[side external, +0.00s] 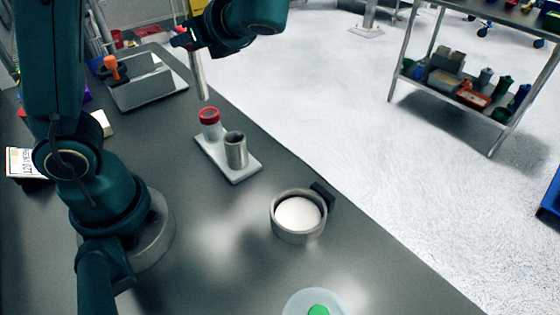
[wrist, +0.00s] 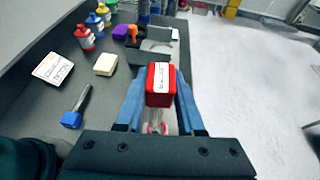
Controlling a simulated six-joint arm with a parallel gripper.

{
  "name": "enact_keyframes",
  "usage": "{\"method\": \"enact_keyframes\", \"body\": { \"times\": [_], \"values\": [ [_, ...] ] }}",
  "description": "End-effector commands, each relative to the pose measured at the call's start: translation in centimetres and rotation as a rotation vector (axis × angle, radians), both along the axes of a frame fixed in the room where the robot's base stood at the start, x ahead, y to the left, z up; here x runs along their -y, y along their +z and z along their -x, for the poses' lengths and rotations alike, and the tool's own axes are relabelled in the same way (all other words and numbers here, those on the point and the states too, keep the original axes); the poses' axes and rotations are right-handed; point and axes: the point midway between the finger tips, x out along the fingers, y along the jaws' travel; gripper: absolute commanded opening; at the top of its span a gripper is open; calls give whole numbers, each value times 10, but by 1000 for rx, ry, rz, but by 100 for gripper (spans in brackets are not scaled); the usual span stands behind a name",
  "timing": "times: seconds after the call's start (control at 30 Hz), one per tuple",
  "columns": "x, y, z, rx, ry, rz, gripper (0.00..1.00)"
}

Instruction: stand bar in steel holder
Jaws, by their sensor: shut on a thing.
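My gripper (side external: 187,40) is in the air above the back of the table, shut on a bar. The bar's red handle end (wrist: 160,85) is between the blue fingers in the wrist view. Its metal shaft (side external: 199,80) hangs down, nearly upright with a slight tilt, its lower end free in the air. The steel holder (side external: 236,150) is an open upright cylinder on a pale tray (side external: 241,174), below and to the right of the bar in the side view. I cannot make out the holder in the wrist view.
A round pan of white powder (side external: 299,213) stands nearer. A blue-ended bar (wrist: 78,108), a cream block (wrist: 105,64), bottles (wrist: 85,38) and a grey caddy (side external: 148,88) are on the table.

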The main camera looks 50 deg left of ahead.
Motion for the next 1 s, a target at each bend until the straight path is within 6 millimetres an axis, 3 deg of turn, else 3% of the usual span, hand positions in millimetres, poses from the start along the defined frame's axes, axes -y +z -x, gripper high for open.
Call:
{"method": "enact_keyframes", "body": {
  "times": [0.2,0.4,1.0],
  "values": [
    [57,3,-4,2,9,6,0],
    [90,-2,-7,-14,-52,9,0],
    [94,-82,-8,-23,-73,4,0]
  ]
}}
